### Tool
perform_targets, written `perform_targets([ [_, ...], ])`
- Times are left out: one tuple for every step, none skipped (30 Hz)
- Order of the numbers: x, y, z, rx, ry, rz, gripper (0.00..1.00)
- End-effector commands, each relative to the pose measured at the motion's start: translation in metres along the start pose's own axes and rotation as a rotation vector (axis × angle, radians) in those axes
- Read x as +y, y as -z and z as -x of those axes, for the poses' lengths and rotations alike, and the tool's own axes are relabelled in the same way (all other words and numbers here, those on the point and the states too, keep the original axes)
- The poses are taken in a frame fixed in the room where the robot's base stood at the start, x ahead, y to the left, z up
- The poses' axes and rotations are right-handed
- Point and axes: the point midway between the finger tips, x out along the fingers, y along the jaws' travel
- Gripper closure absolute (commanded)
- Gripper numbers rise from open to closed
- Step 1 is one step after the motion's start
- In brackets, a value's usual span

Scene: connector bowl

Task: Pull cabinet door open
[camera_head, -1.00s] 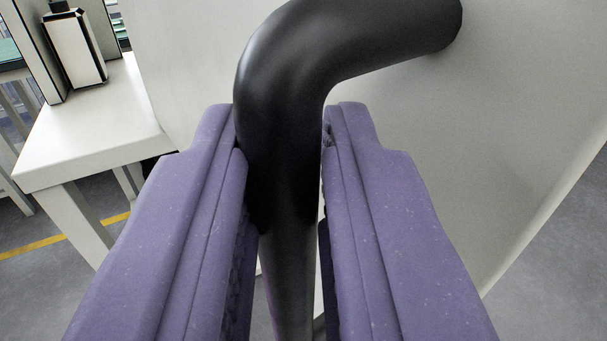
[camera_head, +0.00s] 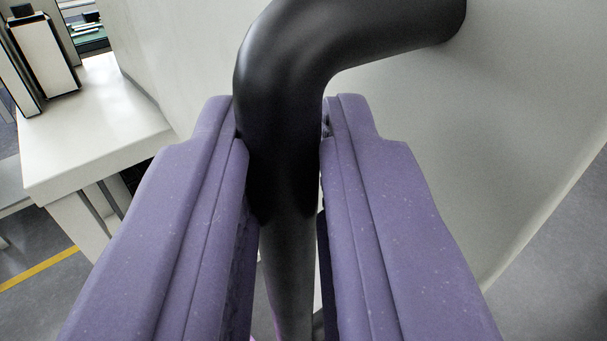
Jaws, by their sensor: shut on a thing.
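The cabinet door (camera_head: 430,140) is a light grey panel that fills the upper right behind my gripper. Its thick black bar handle (camera_head: 281,130) bends out from the door at the upper right and runs down between my fingers. My gripper (camera_head: 283,160), with two purple padded fingers, is shut on the handle, one finger on each side. The lower part of the handle is partly hidden between the fingers. The door's edge slants down at the right.
A white table (camera_head: 95,120) stands at the left, with a white and black box-like object (camera_head: 45,55) on it. Grey floor with a yellow line (camera_head: 38,268) shows at the lower left. Bare grey floor (camera_head: 560,290) shows at the lower right.

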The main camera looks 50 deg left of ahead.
Motion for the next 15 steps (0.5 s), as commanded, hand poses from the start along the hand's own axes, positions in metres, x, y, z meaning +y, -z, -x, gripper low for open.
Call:
perform_targets([
  [-0.0072, 0.0051, -0.0037, 0.013, 0.017, 0.004, 1.00],
  [-0.0072, 0.0052, -0.0037, 0.013, 0.017, 0.004, 1.00],
  [-0.0071, 0.0053, -0.0037, 0.013, 0.017, 0.004, 1.00],
  [-0.0072, 0.0053, -0.0037, 0.013, 0.018, 0.004, 1.00],
  [-0.0072, 0.0054, -0.0038, 0.014, 0.018, 0.004, 1.00],
  [-0.0072, 0.0054, -0.0038, 0.014, 0.018, 0.004, 1.00],
  [-0.0072, 0.0055, -0.0038, 0.014, 0.018, 0.004, 1.00],
  [-0.0072, 0.0055, -0.0038, 0.014, 0.018, 0.004, 1.00],
  [-0.0071, 0.0055, -0.0038, 0.014, 0.017, 0.004, 0.71],
  [-0.0069, 0.0054, -0.0036, 0.014, 0.017, 0.004, 0.64],
  [-0.0067, 0.0052, -0.0035, 0.013, 0.017, 0.004, 0.58],
  [-0.0065, 0.0049, -0.0033, 0.012, 0.016, 0.003, 0.58],
  [-0.0063, 0.0046, -0.0032, 0.012, 0.015, 0.003, 0.58],
  [-0.0060, 0.0043, -0.0030, 0.011, 0.015, 0.003, 0.58],
  [-0.0056, 0.0039, -0.0028, 0.010, 0.014, 0.003, 0.58],
])
